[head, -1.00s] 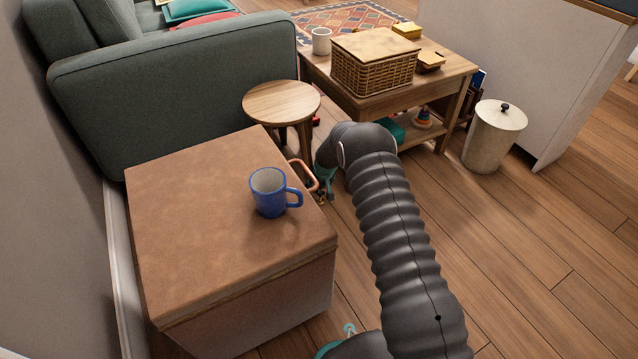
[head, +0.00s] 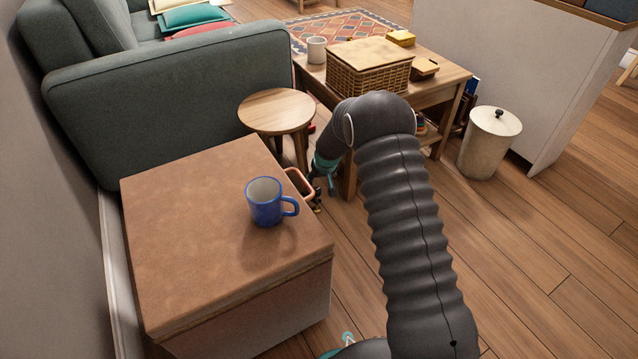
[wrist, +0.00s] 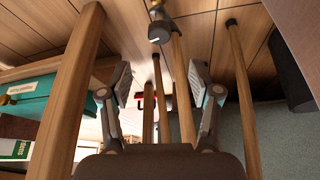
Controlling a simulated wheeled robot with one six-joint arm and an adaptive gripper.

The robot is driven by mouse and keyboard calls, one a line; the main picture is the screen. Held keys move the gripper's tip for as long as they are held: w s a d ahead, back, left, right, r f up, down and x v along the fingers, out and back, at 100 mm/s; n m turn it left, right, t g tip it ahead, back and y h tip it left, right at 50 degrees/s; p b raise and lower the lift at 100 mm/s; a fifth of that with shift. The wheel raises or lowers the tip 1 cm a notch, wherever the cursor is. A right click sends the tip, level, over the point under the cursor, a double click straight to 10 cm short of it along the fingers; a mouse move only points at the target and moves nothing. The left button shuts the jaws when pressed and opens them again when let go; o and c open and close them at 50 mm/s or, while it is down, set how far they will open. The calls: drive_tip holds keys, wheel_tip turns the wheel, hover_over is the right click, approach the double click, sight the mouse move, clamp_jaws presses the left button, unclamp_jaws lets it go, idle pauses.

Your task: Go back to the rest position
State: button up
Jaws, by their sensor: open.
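My gripper (head: 316,196) is in the head view, low beside the right side of the brown padded box, partly hidden behind the box edge and the salmon handle-shaped piece. In the wrist view my gripper (wrist: 157,86) has its two fingers wide apart with nothing held between them. My dark ribbed arm bends over in the middle of the head view and leads down to it. Wooden legs (wrist: 183,95) stand beyond the fingers in the wrist view.
A blue mug (head: 266,202) stands upright on the brown box (head: 185,240). A round stool (head: 277,109) and a low table (head: 448,82) with a wicker basket (head: 365,78) stand close beyond my arm. A lidded bin (head: 489,145) stands right; the floor at lower right is clear.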

drive_tip(key=shift+s+r, duration=0.2)
drive_tip(key=shift+r, duration=0.2)
